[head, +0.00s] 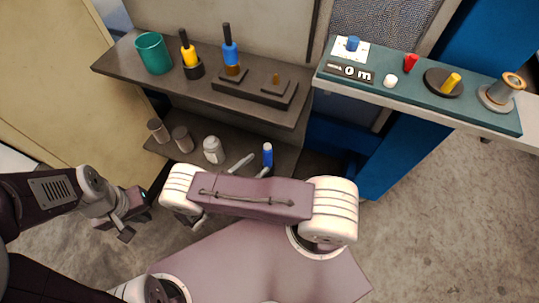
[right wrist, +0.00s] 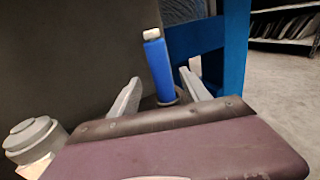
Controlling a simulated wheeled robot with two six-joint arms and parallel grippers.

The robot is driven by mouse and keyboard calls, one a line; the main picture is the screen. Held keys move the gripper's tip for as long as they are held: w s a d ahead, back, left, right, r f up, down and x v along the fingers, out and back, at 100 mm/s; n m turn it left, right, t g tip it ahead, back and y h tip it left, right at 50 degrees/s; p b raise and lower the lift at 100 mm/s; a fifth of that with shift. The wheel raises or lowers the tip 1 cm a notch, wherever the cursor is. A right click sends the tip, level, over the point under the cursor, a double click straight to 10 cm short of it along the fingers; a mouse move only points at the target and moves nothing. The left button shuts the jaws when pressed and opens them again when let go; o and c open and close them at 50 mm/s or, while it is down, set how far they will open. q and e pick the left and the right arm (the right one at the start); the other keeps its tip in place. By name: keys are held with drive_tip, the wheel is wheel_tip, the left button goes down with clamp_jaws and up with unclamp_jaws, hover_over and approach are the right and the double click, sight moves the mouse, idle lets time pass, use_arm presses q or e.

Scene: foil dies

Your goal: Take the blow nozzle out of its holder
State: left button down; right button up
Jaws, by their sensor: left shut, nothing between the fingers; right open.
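The blow nozzle (head: 267,154) appears to be the blue upright cylinder at the right end of the lower shelf. In the right wrist view the nozzle (right wrist: 159,68) has a pale tip and stands in a dark round holder (right wrist: 181,97), mostly hidden behind my gripper. My right gripper (head: 253,167) is open, with one finger on each side of the nozzle in the right wrist view; whether they touch it I cannot tell. My left gripper (head: 124,229) is shut and empty, low at the left, away from the shelves.
A grey-white jar (head: 213,150) and two brown cylinders stand left on the lower shelf (head: 165,147). The upper shelf (head: 120,68) above holds a green cup (head: 153,53) and yellow and blue handled tools. A teal-topped bench (head: 420,100) with small parts stands right.

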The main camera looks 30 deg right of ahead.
drive_tip(key=shift+x, duration=2)
drive_tip(key=x, duration=0.1)
drive_tip(key=b+x, duration=0.1)
drive_tip(key=x, duration=0.3)
drive_tip(key=shift+f, duration=0.3)
clamp_jaws()
